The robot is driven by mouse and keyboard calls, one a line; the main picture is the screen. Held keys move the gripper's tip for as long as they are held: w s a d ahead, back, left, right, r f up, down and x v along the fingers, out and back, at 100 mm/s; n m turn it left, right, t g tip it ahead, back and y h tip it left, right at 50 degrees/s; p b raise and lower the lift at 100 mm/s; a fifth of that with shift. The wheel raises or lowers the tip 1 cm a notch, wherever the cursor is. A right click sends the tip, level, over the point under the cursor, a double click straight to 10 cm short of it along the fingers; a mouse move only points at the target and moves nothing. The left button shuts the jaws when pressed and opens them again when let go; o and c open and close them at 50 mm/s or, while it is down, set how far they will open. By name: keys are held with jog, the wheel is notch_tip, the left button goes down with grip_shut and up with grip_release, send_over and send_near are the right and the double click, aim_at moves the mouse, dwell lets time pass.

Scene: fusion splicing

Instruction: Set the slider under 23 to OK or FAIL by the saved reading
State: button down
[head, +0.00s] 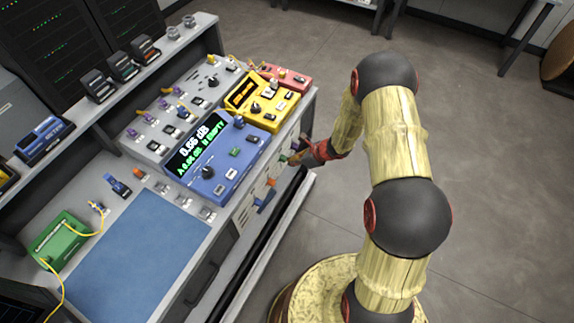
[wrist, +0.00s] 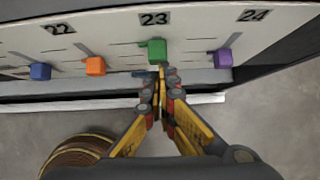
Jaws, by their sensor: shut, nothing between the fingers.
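In the wrist view the number 23 (wrist: 154,19) stands above a green slider (wrist: 157,51) on the pale front panel. My gripper (wrist: 161,74) is shut and empty, its tips close below the green slider; I cannot tell whether they touch it. OK and FAIL marks are not legible.
An orange slider (wrist: 95,66) and a blue slider (wrist: 40,71) sit to the left, a purple slider (wrist: 223,58) to the right under 24. A yellow meter (head: 262,102) and a green box (head: 58,238) stand on the bench. The floor (head: 340,240) before it is clear.

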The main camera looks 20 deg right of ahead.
jog(key=shift+w+a+r, duration=0.25)
jog(key=shift+w+r, duration=0.1)
jog(key=shift+w, duration=0.15)
jog(key=shift+w+a+r, duration=0.25)
jog(key=shift+w+r, duration=0.05)
jog(key=shift+w, duration=0.15)
jog(key=s+d+f+b, duration=0.1)
jog(key=s+d+f, duration=0.1)
jog(key=s+d, duration=0.2)
jog(key=shift+s+d+b, duration=0.3)
jog(key=shift+s+d, duration=0.05)
jog(key=shift+s, duration=0.4)
